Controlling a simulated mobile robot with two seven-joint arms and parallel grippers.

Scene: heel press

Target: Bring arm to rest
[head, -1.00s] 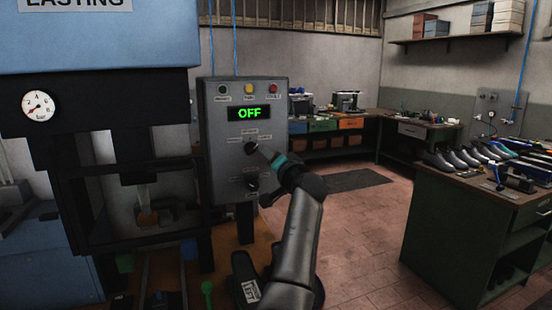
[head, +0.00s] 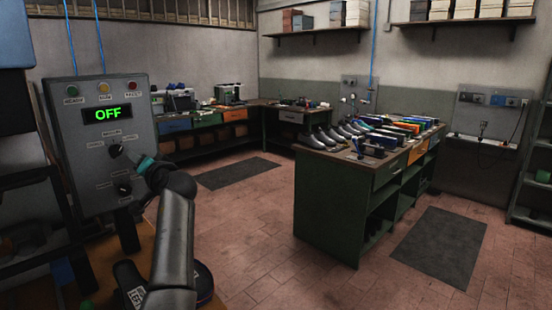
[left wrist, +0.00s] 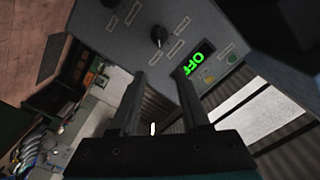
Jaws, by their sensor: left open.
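My left gripper (head: 133,157) is at the front of the grey control panel (head: 78,150), close to its upper black knob (head: 115,150). In the left wrist view the two fingers of the gripper (left wrist: 160,78) stand apart with nothing between them. The upper knob (left wrist: 158,36) shows beyond the fingertips, apart from them in the picture. The panel's display (head: 108,114) reads OFF in green. A second knob (head: 123,188) sits lower on the panel. My right gripper is in neither view.
A green workbench (head: 330,205) with several shoes stands to the right. Another bench (head: 265,135) runs along the back wall. Dark mats (head: 440,245) lie on the tiled floor. The floor between my arm and the green workbench is open.

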